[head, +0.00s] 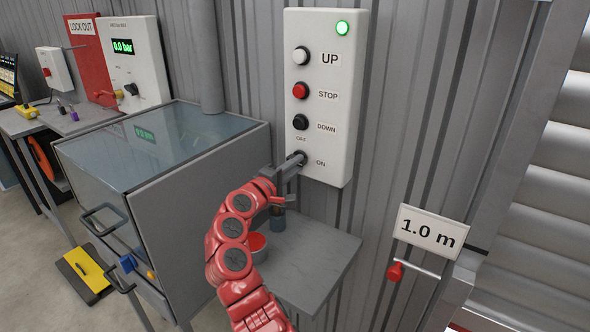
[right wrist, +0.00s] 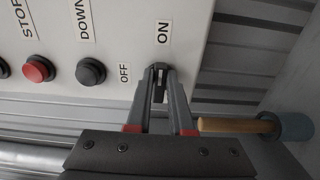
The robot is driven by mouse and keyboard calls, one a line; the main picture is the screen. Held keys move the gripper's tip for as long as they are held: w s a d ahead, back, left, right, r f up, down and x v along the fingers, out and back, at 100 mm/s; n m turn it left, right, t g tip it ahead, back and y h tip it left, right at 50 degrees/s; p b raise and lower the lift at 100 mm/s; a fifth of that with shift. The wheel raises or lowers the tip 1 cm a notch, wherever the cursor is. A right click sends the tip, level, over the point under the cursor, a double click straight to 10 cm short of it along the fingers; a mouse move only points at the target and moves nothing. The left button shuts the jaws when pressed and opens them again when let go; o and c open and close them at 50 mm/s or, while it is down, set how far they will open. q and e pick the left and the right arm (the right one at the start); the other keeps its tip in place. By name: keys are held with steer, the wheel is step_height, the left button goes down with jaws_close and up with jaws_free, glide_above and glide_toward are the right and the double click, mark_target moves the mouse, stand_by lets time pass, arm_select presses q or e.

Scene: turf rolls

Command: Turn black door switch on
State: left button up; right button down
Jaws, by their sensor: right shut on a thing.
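The black door switch (head: 300,156) is the lowest control on a white wall panel (head: 320,60). OFF is printed above it and ON to its right. My right gripper (head: 293,166) reaches it from below left in the head view. In the right wrist view my right gripper (right wrist: 160,90) has its two fingers closed on either side of the black switch (right wrist: 159,69). There the switch's handle lies between the fingertips and appears lined up with the ON label. The fingers partly hide it. My left gripper is not in view.
A grey side table (head: 320,250) stands below. A glass-topped cabinet (head: 160,140) stands left, a 1.0 m sign (head: 430,232) right.

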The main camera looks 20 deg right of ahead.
steer(key=shift+f, duration=0.15)
steer(key=c, duration=0.8)
jaws_free()
steer(key=b+v, duration=0.1)
steer(key=v, duration=1.6)
steer(key=shift+s, duration=0.2)
steer(key=shift+a, duration=0.15)
